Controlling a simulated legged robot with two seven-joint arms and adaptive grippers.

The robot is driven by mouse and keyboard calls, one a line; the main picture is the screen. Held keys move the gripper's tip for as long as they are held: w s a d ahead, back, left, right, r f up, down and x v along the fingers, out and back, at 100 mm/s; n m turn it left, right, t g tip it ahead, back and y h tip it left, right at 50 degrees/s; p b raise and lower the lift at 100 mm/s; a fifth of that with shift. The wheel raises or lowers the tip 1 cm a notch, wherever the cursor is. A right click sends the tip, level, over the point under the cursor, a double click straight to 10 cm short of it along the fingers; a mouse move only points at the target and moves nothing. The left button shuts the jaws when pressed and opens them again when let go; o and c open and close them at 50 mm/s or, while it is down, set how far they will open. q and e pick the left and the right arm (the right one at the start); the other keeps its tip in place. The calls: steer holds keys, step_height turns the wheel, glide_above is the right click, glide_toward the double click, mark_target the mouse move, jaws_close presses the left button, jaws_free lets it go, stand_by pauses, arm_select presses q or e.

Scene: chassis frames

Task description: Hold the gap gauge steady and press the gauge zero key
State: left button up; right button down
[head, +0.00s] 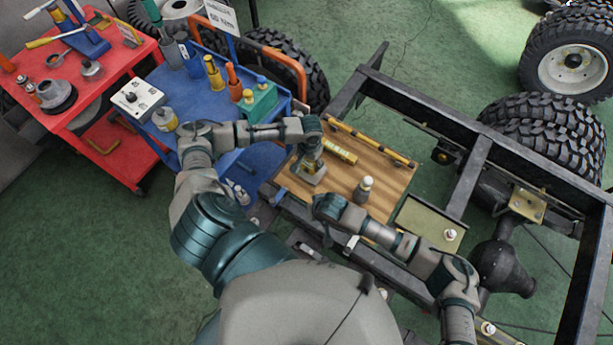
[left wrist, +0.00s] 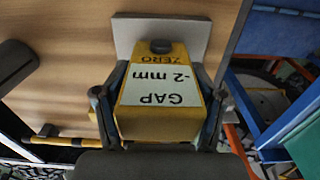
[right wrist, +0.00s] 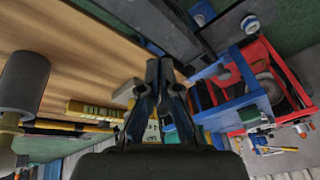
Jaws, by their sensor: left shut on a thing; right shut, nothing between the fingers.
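The gap gauge (left wrist: 152,122) is a yellow block on a grey base, with a white label reading "GAP -2 mm". Its black zero key (left wrist: 160,46) shows beside the word "ZERO", uncovered. The gauge stands on the wooden board (head: 345,192) in the head view. My left gripper (left wrist: 160,100) is shut on the gauge, one finger on each side. In the head view, my left gripper (head: 312,158) comes down onto it. My right gripper (right wrist: 160,68) is shut and empty, its fingertips together over the board. In the head view my right wrist hides its fingers.
A grey-topped bottle (head: 364,190) stands on the board near my right wrist. A yellow bar (head: 340,151) and a longer yellow-black rail (head: 368,142) lie toward the back. Dark chassis beams (head: 425,122) surround the board. A blue cart (head: 205,95) stands left.

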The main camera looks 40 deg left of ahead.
arm_select(q)
steer(key=shift+s+f, duration=0.2)
steer(key=shift+f, duration=0.05)
arm_select(e)
steer(key=a+r+n+t+y, duration=0.1)
steer(key=a+r+n+t, duration=0.3)
steer(key=n, duration=0.3)
steer(key=shift+w+a+r, duration=0.35)
steer(key=shift+w+a, duration=0.05)
steer(key=shift+a, duration=0.3)
arm_select(q)
steer(key=shift+a, duration=0.1)
arm_select(e)
steer(key=x, duration=1)
steer(key=shift+w+a, duration=0.1)
steer(key=shift+a, duration=0.05)
steer(key=w, duration=0.2)
steer(key=shift+w+a+r, duration=0.1)
steer(key=shift+w+a, duration=0.1)
steer(key=shift+w, duration=0.15)
steer(key=shift+w+a, duration=0.1)
steer(key=shift+w, duration=0.55)
